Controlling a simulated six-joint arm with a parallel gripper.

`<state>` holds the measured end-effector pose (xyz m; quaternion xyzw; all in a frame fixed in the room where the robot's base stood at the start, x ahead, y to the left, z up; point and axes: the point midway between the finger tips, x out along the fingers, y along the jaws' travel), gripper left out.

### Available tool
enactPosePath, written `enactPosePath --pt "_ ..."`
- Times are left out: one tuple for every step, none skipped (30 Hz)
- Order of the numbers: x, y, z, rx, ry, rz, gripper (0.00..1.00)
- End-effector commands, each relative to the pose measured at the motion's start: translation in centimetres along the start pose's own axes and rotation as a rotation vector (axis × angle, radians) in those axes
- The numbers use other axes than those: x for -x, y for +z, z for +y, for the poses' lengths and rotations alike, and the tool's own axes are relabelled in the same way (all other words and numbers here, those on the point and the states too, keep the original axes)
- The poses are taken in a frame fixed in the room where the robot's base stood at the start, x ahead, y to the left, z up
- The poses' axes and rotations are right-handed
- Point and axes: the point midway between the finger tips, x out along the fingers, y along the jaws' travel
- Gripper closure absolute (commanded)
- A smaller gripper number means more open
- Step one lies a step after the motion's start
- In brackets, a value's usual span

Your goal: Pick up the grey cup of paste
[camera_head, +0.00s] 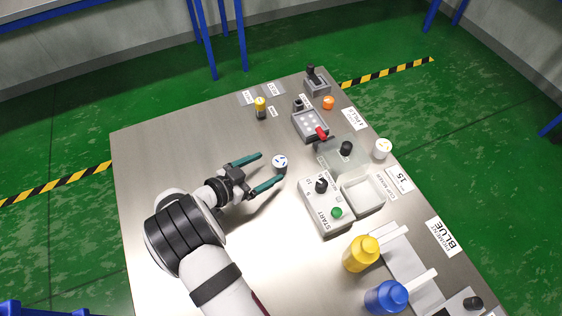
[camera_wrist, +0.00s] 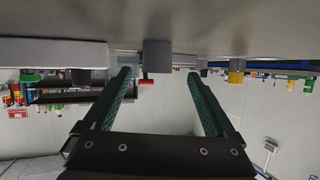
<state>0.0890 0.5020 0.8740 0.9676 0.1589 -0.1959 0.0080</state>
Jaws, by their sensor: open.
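The grey cup (camera_head: 280,166) stands upright on the steel table, with a white and blue top showing. My gripper (camera_head: 270,167) is open, its two green fingers spread and pointing at the cup from the left. The cup is just ahead of the fingertips, nearer the lower finger in the head view. In the wrist view, which shows the table at the top, the cup (camera_wrist: 157,55) appears in the gap between the fingertips (camera_wrist: 159,74). Nothing is held. I cannot tell whether a finger touches the cup.
A START control box (camera_head: 322,208) and a white tray (camera_head: 380,184) stand right of the cup. Yellow (camera_head: 358,256) and blue (camera_head: 384,298) bottles are at lower right. A yellow-topped vial (camera_head: 261,111) and a grey box with a red knob (camera_head: 309,126) stand farther back. The table's left side is clear.

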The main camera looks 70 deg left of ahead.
Motion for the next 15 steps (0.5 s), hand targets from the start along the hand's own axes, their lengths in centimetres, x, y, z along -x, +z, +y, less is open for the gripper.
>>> enactPosePath --pt "-0.8 -0.2 0.2 -0.001 0.004 0.000 0.09" --pt "-1.4 -0.3 0.3 0.000 0.004 0.000 0.09" --pt "-2.3 -0.5 0.4 0.000 0.004 0.000 0.09" --pt "-2.9 -0.7 0.5 -0.001 0.005 0.000 0.09" --pt "-3.5 -0.8 0.5 -0.001 0.004 0.000 0.09" --pt "-4.2 -0.8 0.4 -0.001 0.003 0.000 0.09" --pt "-4.6 -0.7 0.5 0.000 0.003 -0.001 0.09" --pt "-4.9 -0.7 0.5 0.000 0.003 -0.001 0.09" --pt "-5.1 -0.8 0.4 0.000 0.003 -0.001 0.09" --pt "-5.2 -0.8 0.4 0.000 0.002 -0.001 0.09" --pt "-5.2 -0.8 0.4 -0.001 0.002 -0.001 0.09" --pt "-5.2 -0.8 0.4 0.000 0.002 -0.001 0.09" --pt "-5.2 -0.8 0.4 0.000 0.001 -0.001 0.09" --pt "-5.2 -0.8 0.4 0.000 0.001 -0.001 0.09" --pt "-5.2 -0.8 0.4 0.000 0.002 -0.001 0.09"
